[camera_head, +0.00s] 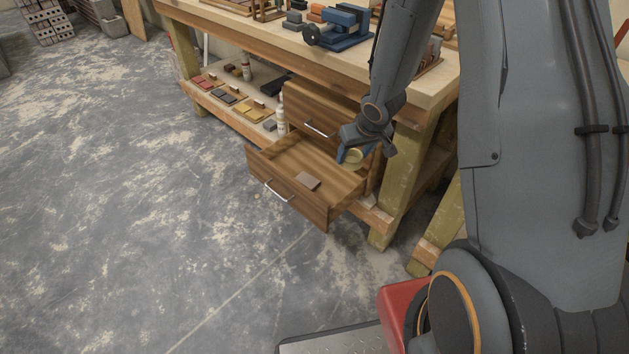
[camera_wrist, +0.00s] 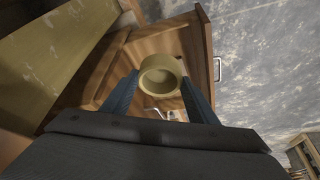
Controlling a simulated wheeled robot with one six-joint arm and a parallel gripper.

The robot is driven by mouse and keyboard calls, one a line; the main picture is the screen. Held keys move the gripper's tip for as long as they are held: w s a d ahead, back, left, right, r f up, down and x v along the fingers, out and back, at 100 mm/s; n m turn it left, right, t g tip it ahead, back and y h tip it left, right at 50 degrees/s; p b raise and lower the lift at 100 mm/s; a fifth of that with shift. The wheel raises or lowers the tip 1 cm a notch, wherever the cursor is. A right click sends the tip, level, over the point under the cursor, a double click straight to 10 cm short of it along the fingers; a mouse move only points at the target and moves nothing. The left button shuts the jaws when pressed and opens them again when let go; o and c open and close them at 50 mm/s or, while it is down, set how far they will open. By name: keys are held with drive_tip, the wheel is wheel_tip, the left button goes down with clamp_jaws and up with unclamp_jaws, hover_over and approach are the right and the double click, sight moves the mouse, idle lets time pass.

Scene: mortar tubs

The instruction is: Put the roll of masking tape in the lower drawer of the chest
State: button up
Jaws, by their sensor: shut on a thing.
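The roll of masking tape (camera_wrist: 160,76) is pale yellow and sits between the blue fingers of my gripper (camera_wrist: 160,88) in the wrist view. My gripper is shut on it. In the head view the tape (camera_head: 354,157) shows at the tip of my gripper (camera_head: 350,156), over the back right part of the lower drawer (camera_head: 262,163). I cannot tell its exact height above the drawer floor.
The chest stands on the lower shelf of a workbench (camera_head: 225,36). A white bottle (camera_head: 281,121) stands left of the chest, and coloured sample blocks (camera_head: 243,106) lie further left. A blue vise (camera_head: 340,27) is on the bench top. The floor in front is clear.

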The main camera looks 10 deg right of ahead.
drive_tip(key=w+a+f+b, duration=0.1)
drive_tip(key=w+f+b, duration=0.1)
drive_tip(key=f+b, duration=0.2)
drive_tip(key=w+a+f+n+b, duration=0.1)
drive_tip(key=f+b, duration=0.3)
drive_tip(key=f, duration=0.5)
drive_tip(key=w+a+f+n+b, duration=0.1)
drive_tip(key=w+a+f+b, duration=0.1)
drive_tip(key=w+f+b, duration=0.2)
wheel_tip(320, 180, down, 3)
drive_tip(key=shift+w+f+y, duration=0.1)
drive_tip(key=shift+f+y, duration=0.1)
drive_tip(key=shift+y, duration=0.2)
drive_tip(key=shift+f+b, duration=1.35)
drive_tip(key=shift+f, duration=0.95)
drive_tip(key=o, duration=1.1)
drive_tip(key=shift+f, duration=0.1)
